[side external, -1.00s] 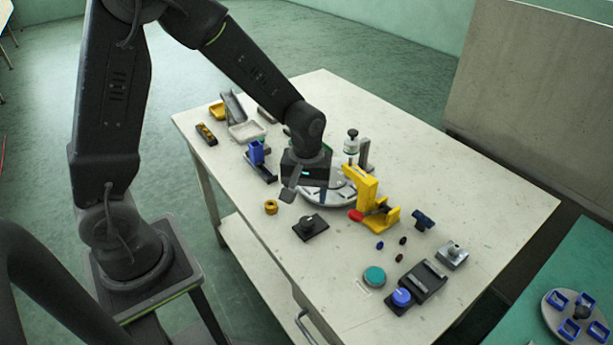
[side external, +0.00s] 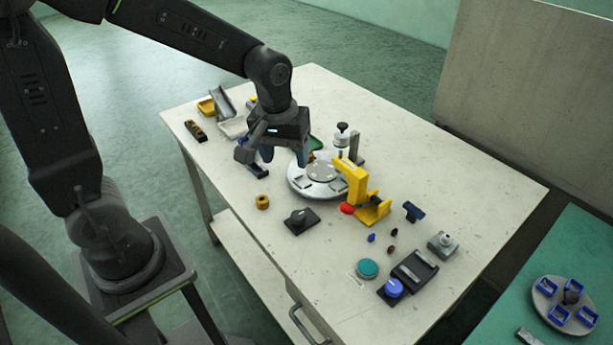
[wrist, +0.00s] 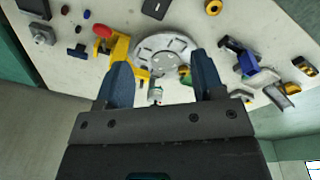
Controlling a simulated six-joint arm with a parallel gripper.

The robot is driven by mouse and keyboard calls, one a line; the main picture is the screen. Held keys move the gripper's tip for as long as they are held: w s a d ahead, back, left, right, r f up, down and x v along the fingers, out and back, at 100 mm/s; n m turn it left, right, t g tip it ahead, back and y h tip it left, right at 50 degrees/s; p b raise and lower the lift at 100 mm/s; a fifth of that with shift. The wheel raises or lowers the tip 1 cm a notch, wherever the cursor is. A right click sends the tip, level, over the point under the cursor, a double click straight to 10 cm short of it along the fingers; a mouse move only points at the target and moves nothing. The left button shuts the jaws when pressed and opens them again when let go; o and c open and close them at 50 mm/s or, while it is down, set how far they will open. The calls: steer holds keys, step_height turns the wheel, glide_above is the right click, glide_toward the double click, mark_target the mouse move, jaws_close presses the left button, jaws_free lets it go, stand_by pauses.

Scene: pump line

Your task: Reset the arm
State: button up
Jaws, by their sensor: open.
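My gripper (side external: 288,158) is above the table, over the back left of the round grey turntable plate (side external: 299,186). Its two blue fingers are apart with nothing between them. In the wrist view my gripper (wrist: 160,85) is open, and the round plate (wrist: 146,48) lies beyond the fingertips. In the side view the gripper hides part of the blue fixture behind it.
A yellow press frame (side external: 355,185) with a red part stands right of the plate, and a white-and-black post (side external: 341,140) stands behind. Trays (side external: 233,127) lie at the back left.

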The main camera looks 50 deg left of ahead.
steer(key=s+r+m+t, duration=0.4)
steer(key=s+r+m, duration=0.3)
steer(key=s, duration=0.5)
step_height(320, 180, up, 2)
steer(key=shift+d+r, duration=0.1)
steer(key=shift+d, duration=0.05)
